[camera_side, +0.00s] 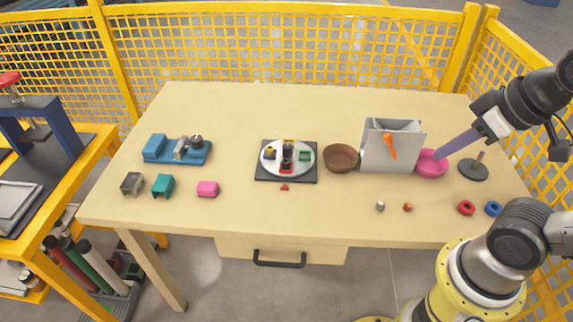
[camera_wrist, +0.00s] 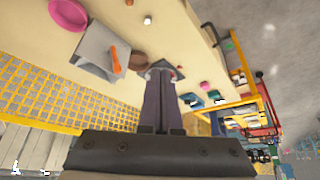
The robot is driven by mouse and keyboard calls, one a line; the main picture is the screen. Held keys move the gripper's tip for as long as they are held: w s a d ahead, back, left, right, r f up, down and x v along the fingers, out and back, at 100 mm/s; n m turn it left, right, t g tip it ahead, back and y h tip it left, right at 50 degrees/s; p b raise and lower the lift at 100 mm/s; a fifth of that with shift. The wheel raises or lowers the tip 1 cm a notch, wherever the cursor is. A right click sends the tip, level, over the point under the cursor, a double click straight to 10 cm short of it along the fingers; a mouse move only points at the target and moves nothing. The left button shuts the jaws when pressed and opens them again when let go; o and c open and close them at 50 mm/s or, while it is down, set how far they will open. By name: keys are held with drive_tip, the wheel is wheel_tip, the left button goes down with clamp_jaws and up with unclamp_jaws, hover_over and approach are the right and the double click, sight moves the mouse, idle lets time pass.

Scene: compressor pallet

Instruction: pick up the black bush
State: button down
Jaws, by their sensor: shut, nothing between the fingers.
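A small dark cylindrical part (camera_side: 197,141) at the right end of the blue fixture (camera_side: 155,149) may be the black bush. A dark upright part (camera_side: 288,152) also stands in the middle of the white disc on the black square plate; I cannot tell for sure which is the bush. My gripper (camera_side: 438,155) is at the right, its long purple-grey fingers shut and empty, their tips seen over or near the pink bowl (camera_side: 431,168). It is far from both dark parts. In the wrist view my fingers (camera_wrist: 161,72) are together and hide part of the table.
A grey box (camera_side: 378,158) with an orange item stands beside a brown bowl (camera_side: 341,153). A dark peg stand (camera_side: 473,174), a red ring (camera_side: 466,208) and a blue ring (camera_side: 493,208) are at right. Coloured blocks lie front left. The table's back is clear; yellow fencing surrounds it.

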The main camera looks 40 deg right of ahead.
idle(0.4)
drive_tip(key=c, duration=0.6)
unclamp_jaws()
